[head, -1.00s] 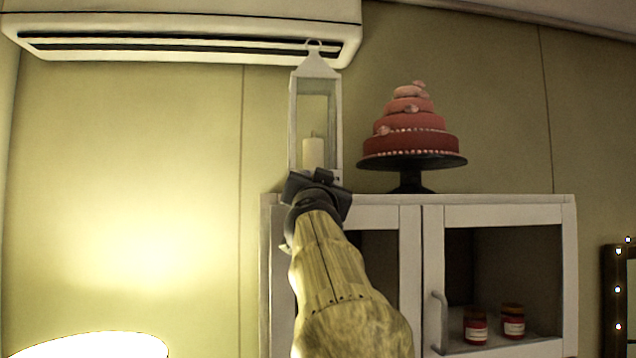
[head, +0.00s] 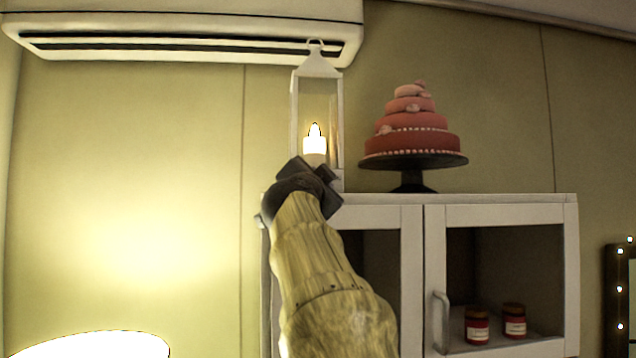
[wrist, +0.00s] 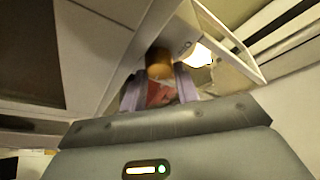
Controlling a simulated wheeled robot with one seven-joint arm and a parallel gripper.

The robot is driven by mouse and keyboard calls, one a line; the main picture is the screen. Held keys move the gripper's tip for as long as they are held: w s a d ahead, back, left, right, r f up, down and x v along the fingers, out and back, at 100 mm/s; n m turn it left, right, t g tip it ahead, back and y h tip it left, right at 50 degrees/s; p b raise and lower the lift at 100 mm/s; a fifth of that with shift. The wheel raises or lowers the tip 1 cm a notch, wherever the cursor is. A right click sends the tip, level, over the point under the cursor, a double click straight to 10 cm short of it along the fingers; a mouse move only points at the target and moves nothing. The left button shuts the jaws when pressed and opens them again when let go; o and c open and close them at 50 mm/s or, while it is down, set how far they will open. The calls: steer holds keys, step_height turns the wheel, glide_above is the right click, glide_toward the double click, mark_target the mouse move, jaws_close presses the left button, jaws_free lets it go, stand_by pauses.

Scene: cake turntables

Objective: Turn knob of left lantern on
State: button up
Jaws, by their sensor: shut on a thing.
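The white lantern (head: 338,110) stands upright on top of a white cabinet, left of a pink cake. Its candle (head: 315,147) glows with a lit flame. In the wrist view the tilted lantern frame (wrist: 232,45) is at upper right, with the bright candle (wrist: 199,56) inside. A round golden-brown knob (wrist: 160,62) shows on the lantern's base, between the finger ends. My gripper (wrist: 159,84) is shut on the knob. In the head view my gripper (head: 318,180) is in front of the lantern's base and hides the knob.
The tiered cake (head: 412,130) sits on a dark stand (head: 412,180) right of the lantern. The white cabinet (head: 500,203) has glass doors with jars (head: 477,325) inside. An air conditioner (head: 180,45) hangs above, close to the lantern's top. Open wall lies to the left.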

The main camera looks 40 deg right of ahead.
steer(key=shift+r+m, duration=0.15)
steer(key=shift+m, duration=0.15)
steer(key=o, duration=0.9)
steer(key=shift+o, duration=0.4)
steer(key=shift+w+f, duration=0.1)
steer(key=shift+f, duration=0.25)
steer(key=shift+d, duration=0.1)
steer(key=n+t, duration=0.2)
steer(key=n, duration=0.2)
steer(key=n+t+y, duration=0.1)
steer(key=n, duration=0.3)
steer(key=shift+r+n+t+y, duration=0.1)
steer(key=shift+n+t+y, duration=0.2)
steer(key=shift+t, duration=0.1)
